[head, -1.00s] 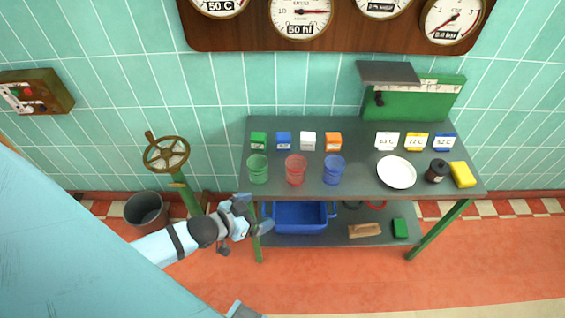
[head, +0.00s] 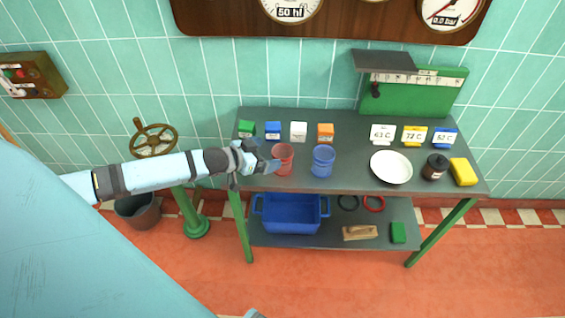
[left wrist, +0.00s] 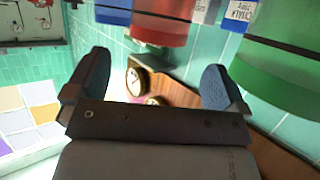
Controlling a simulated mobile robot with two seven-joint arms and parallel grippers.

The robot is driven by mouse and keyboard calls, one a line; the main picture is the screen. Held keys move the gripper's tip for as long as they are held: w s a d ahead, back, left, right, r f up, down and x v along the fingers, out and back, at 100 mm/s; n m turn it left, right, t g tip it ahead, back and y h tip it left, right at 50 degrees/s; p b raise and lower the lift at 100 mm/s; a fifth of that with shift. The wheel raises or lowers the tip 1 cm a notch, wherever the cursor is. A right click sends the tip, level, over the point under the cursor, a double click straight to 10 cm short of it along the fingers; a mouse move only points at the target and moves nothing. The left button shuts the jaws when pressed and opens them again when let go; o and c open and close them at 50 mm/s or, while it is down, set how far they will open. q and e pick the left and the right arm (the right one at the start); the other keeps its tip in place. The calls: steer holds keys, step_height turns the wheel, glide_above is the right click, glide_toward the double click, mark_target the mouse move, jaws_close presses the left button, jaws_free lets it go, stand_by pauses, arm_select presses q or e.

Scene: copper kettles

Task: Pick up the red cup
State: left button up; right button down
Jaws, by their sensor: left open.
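The red cup (head: 283,160) stands upright on the grey table, left of the blue cup (head: 323,161). My left gripper (head: 262,163) is open at the left side of the red cup, over the table's front left part. In the left wrist view the open fingers (left wrist: 153,84) have nothing between them that they hold. The red cup (left wrist: 163,28) shows beyond them at the top, cut off by the frame edge. The green cup (left wrist: 285,60) is on the right there; in the head view my gripper hides it.
Several small labelled boxes (head: 299,131) stand behind the cups. A white plate (head: 391,167), a dark jar (head: 435,167) and a yellow sponge (head: 463,171) are on the right. A blue crate (head: 291,214) is on the shelf below. A valve wheel (head: 154,139) stands left of the table.

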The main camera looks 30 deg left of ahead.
mark_target(290, 150)
arm_select(q)
steer(key=shift+x, duration=3.4)
steer(key=shift+s+d, duration=0.1)
steer(key=c, duration=1)
